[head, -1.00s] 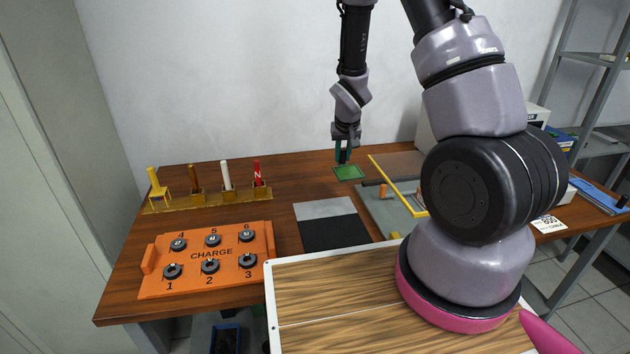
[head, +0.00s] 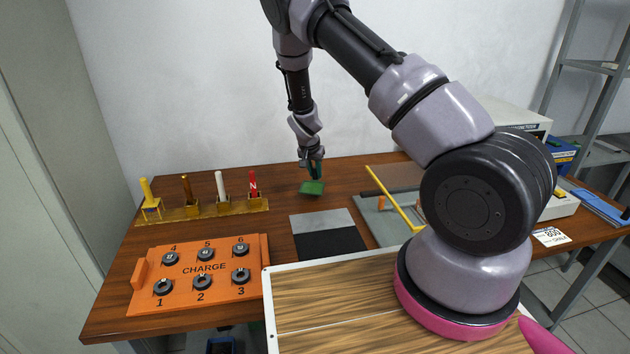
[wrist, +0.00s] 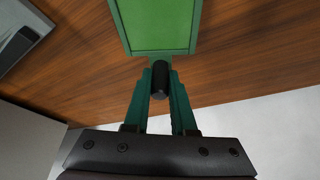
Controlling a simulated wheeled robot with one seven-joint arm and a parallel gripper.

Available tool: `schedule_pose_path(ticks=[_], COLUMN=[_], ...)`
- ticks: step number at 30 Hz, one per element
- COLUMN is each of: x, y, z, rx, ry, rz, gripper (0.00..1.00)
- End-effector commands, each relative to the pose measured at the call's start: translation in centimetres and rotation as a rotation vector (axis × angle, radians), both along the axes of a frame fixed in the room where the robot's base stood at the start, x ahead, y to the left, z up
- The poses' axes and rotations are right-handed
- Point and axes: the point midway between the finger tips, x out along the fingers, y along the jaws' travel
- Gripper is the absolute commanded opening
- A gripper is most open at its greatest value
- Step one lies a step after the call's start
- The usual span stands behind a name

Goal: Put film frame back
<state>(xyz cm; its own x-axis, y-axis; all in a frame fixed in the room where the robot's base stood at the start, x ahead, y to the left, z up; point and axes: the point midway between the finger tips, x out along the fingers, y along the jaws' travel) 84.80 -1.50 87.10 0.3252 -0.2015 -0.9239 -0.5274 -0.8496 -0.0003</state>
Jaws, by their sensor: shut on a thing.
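The film frame is a small flat green panel (head: 311,188) with a darker green rim, seen beyond the grey and black mat. In the wrist view the film frame (wrist: 155,25) fills the top middle, with a black round grip on its near edge. My gripper (head: 314,172) is shut on this grip, and its green fingers (wrist: 160,85) stand on both sides of it. The frame appears to be just above the brown table; the exact gap cannot be told. Its far end is cut off in the wrist view.
The grey and black mat (head: 328,240) lies in front of the frame. A yellow-edged clear panel (head: 394,200) stands to the right over a grey plate. An orange CHARGE tray (head: 205,288) and a rack of coloured posts (head: 190,212) are at left. Table around the frame is bare.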

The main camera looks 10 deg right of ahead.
Motion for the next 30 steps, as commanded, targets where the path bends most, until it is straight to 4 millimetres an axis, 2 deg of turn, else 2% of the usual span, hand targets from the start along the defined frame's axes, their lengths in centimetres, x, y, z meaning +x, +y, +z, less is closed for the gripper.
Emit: schedule_pose_path(ticks=[6,17,18,19,20,30], x=[-0.1,-0.1,0.0,0.0,0.0,0.0], y=[0.0,0.0,0.0,0.0,0.0,0.0], z=[-3.0,-3.4,-3.4,-3.4,-3.4,-3.1], rx=[0.001,0.000,0.001,0.001,0.001,0.001], ry=[0.002,0.001,0.001,0.001,0.001,0.001], rz=[-0.001,-0.001,-0.001,-0.001,-0.001,0.000], gripper=[0.00,0.00,0.39,0.51,0.54,0.54])
